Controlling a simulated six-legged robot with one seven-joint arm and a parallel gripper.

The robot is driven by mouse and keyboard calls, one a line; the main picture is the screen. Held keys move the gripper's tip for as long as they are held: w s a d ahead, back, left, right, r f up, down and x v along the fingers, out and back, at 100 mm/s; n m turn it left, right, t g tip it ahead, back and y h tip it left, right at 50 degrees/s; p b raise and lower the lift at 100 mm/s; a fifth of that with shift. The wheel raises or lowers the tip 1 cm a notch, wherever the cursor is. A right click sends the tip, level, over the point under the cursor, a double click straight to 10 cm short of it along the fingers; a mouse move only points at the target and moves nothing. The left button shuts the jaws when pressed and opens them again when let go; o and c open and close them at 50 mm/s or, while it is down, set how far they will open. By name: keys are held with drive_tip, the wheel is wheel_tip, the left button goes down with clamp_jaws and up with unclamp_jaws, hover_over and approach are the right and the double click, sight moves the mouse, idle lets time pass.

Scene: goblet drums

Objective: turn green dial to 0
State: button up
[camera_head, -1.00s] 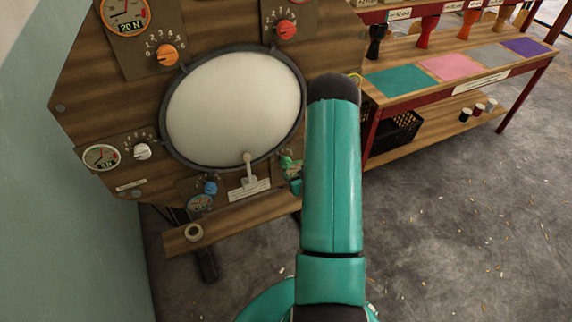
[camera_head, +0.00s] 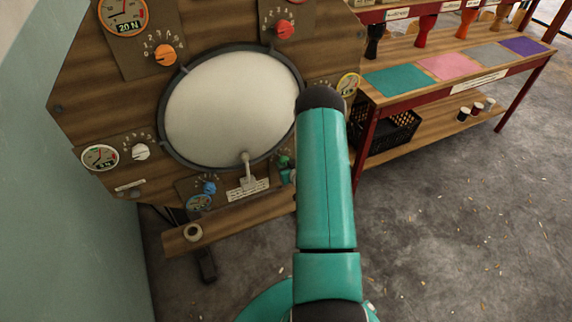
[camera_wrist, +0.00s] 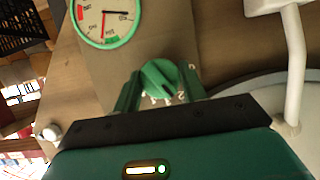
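The green dial (camera_wrist: 160,78) is on the wooden panel in the wrist view, with white numbers partly visible around it. A dark mark on the knob faces towards the lower right, near a 2; the exact setting is hard to read. My gripper (camera_wrist: 162,82) has one finger on each side of the dial, apart, with the knob between them. I cannot tell whether the fingers touch it. A green-rimmed gauge (camera_wrist: 105,18) is at the upper left. In the head view the green dial (camera_head: 284,160) shows small beside my arm, which hides part of the panel.
A white lever (camera_wrist: 295,70) stands close on the right in the wrist view. The head view shows the large drum skin (camera_head: 230,105), an orange dial (camera_head: 165,54), a red dial (camera_head: 284,29), a white dial (camera_head: 141,152) and a blue dial (camera_head: 208,187). A red-framed table (camera_head: 440,88) stands right.

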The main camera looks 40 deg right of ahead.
drive_tip(key=shift+c, duration=0.2)
drive_tip(key=shift+w+a+n+h, duration=0.1)
drive_tip(key=shift+a+n+h, duration=0.05)
drive_tip(key=shift+n+h, duration=0.8)
drive_tip(key=n+h, duration=0.1)
drive_tip(key=n, duration=0.1)
drive_tip(key=shift+n+g, duration=0.3)
drive_tip(key=shift+n, duration=0.05)
drive_tip(key=n+h, duration=0.2)
drive_tip(key=n, duration=0.1)
drive_tip(key=shift+f+n+h, duration=0.1)
drive_tip(key=shift+n+h, duration=0.15)
drive_tip(key=shift+n, duration=0.05)
drive_tip(key=o, duration=0.9)
drive_tip(key=shift+o, duration=0.2)
drive_tip(key=shift+a, duration=0.1)
